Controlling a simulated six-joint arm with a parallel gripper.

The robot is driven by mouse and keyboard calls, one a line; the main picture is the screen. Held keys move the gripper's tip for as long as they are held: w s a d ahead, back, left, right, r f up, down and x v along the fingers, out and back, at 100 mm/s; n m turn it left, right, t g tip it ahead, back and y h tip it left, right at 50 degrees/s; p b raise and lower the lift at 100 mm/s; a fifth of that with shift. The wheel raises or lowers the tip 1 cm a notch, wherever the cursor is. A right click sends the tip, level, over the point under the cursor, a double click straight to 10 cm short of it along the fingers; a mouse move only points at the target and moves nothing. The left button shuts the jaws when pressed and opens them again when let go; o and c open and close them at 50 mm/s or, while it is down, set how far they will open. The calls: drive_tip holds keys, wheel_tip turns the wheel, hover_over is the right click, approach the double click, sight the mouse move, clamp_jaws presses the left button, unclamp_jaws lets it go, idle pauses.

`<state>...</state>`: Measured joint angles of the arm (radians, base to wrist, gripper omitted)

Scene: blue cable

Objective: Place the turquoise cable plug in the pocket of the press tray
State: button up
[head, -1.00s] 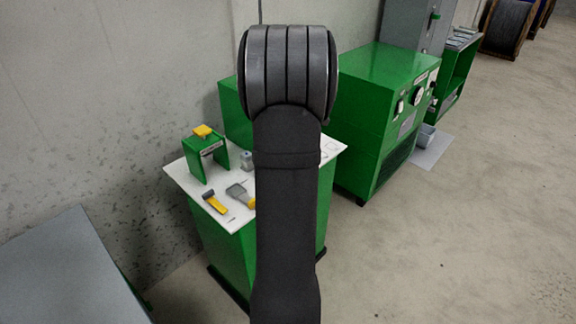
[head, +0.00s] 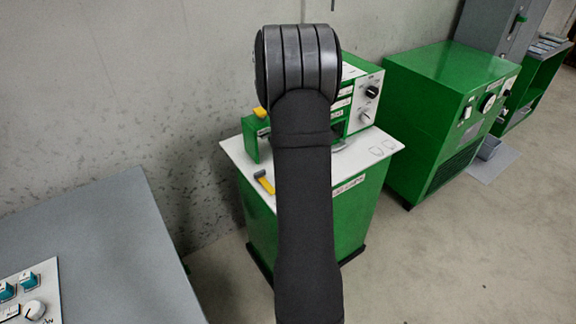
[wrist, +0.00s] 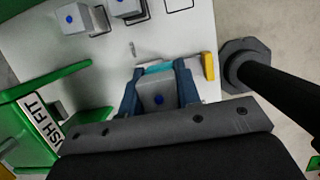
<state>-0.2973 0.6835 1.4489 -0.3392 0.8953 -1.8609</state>
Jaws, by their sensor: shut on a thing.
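In the wrist view my gripper (wrist: 158,80) is shut on a grey block with a blue dot and a turquoise edge (wrist: 156,68), which looks like the turquoise cable plug. The block sits between the two dark blue fingers, above a white surface. In the head view my own arm hides the gripper and the plug. I cannot make out the press tray or its pocket for certain in either view.
A white-topped green bench (head: 236,158) carries a green stand (head: 251,140), a yellow-handled tool (head: 264,182) and a green unit with knobs (head: 366,100). In the wrist view, grey blocks (wrist: 72,18) with blue dots stand near a green frame (wrist: 30,125). A grey table (head: 110,240) is at left.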

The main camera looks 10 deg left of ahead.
drive_tip(key=a+f, duration=0.1)
drive_tip(key=w+a, duration=0.1)
drive_tip(key=a, duration=0.1)
drive_tip(key=shift+f, duration=2.4)
drive_tip(key=shift+f, duration=0.1)
drive_tip(key=o, duration=1)
drive_tip(key=v, duration=1.2)
